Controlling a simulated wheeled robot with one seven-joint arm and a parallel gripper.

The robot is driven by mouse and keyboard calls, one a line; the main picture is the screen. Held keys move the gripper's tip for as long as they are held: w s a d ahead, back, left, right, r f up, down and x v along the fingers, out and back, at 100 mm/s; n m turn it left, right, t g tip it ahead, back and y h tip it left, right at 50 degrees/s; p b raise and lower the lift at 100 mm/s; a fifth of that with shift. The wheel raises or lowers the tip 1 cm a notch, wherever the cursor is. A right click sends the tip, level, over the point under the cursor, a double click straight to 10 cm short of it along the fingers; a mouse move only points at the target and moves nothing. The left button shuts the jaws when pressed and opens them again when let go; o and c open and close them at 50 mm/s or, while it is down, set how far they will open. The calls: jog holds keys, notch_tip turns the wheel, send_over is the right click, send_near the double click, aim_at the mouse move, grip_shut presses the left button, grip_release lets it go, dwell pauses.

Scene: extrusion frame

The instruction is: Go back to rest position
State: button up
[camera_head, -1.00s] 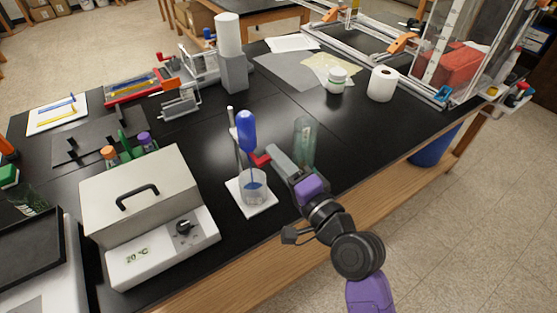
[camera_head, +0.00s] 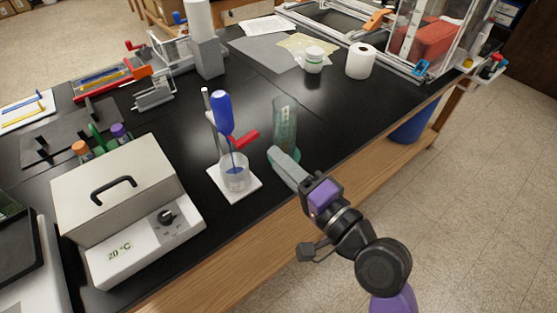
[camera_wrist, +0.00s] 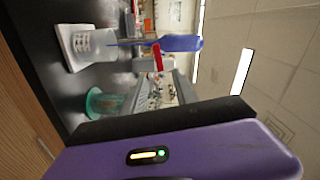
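A stand with a white base (camera_head: 247,190) holds a red clamp (camera_head: 245,138). A blue-topped tool (camera_head: 222,113) stands upright with its tip in a clear beaker (camera_head: 236,182). In the wrist view the blue tool (camera_wrist: 180,43) appears sideways, beside the beaker (camera_wrist: 92,43).
A beige box-shaped device with a handle (camera_head: 112,185) stands at the left on the black bench. A white paper roll (camera_head: 360,61) and a white jar (camera_head: 314,60) stand toward the back right. Open floor (camera_head: 480,200) lies to the right of the bench.

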dwell(0.3)
jog(key=s+d+f+n+t+h, duration=0.2)
jog(key=s+d+n+t+h, duration=0.2)
jog(key=s+d+h, duration=0.6)
jog(key=s+d+f+n+g, duration=0.1)
jog(key=s+d+f, duration=0.1)
jog(key=s, duration=0.6)
jog(key=s+d+f+n+g, duration=0.1)
jog(key=s+d+f+n, duration=0.1)
jog(key=s, duration=0.6)
jog(key=s+d+f+n+g, duration=0.1)
jog(key=s+d+f+g, duration=0.1)
jog(key=s, duration=0.6)
jog(key=shift+d+n+b, duration=0.25)
jog(key=shift+n+b, duration=0.15)
jog(key=shift+b, duration=0.05)
jog(key=shift+f, duration=0.1)
dwell(3.8)
